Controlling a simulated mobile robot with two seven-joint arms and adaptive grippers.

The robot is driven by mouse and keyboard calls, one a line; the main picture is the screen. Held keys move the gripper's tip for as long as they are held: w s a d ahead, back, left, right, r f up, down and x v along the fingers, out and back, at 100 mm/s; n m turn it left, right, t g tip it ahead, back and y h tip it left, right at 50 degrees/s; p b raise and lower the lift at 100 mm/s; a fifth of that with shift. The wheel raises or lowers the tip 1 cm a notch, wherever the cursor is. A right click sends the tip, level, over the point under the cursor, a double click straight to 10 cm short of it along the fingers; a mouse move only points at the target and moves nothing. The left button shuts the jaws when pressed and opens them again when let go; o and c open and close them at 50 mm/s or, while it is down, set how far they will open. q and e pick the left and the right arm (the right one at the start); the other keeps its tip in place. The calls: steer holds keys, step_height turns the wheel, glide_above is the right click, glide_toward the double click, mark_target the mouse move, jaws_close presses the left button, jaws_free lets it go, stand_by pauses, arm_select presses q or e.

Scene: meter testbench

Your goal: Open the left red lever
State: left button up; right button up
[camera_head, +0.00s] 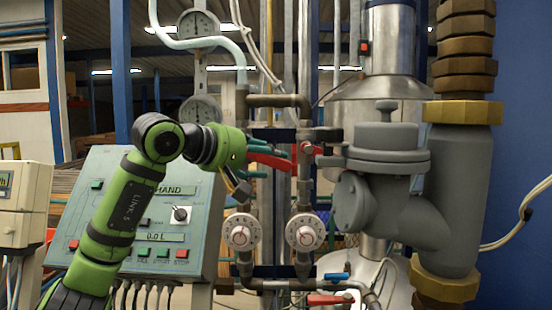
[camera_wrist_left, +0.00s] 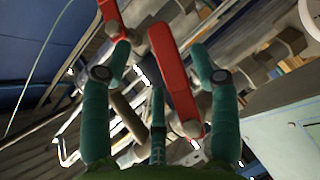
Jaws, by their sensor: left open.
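The left red lever (camera_head: 270,161) sits on the left pipe of the meter bench, sloping slightly down to the right. My left gripper (camera_head: 274,148) is at this lever, its teal fingers open. In the left wrist view the lever (camera_wrist_left: 174,72) runs between the spread fingers of my left gripper (camera_wrist_left: 160,52), nearer the right finger. I cannot tell whether a finger touches it. A second red lever (camera_head: 306,152) is on the pipe to the right; it also shows in the left wrist view (camera_wrist_left: 111,16) by the left fingertip. My right gripper is not in view.
A control panel (camera_head: 115,180) with buttons and a knob stands behind my left arm. Two white round dials (camera_head: 241,232) (camera_head: 304,233) sit below the levers. A large grey valve body (camera_head: 388,155) is close on the right. A lower red lever (camera_head: 329,299) is near the bottom.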

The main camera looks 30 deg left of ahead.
mark_target(274, 159)
arm_select(q)
steer(key=p+x, duration=0.1)
steer(key=x, duration=0.2)
steer(key=shift+w, duration=0.4)
steer(key=shift+w+d+f, duration=0.1)
steer(key=shift+d+f, duration=0.05)
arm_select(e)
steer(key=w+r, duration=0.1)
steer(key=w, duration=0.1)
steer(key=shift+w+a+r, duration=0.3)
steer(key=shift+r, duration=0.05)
arm_select(q)
jaws_close()
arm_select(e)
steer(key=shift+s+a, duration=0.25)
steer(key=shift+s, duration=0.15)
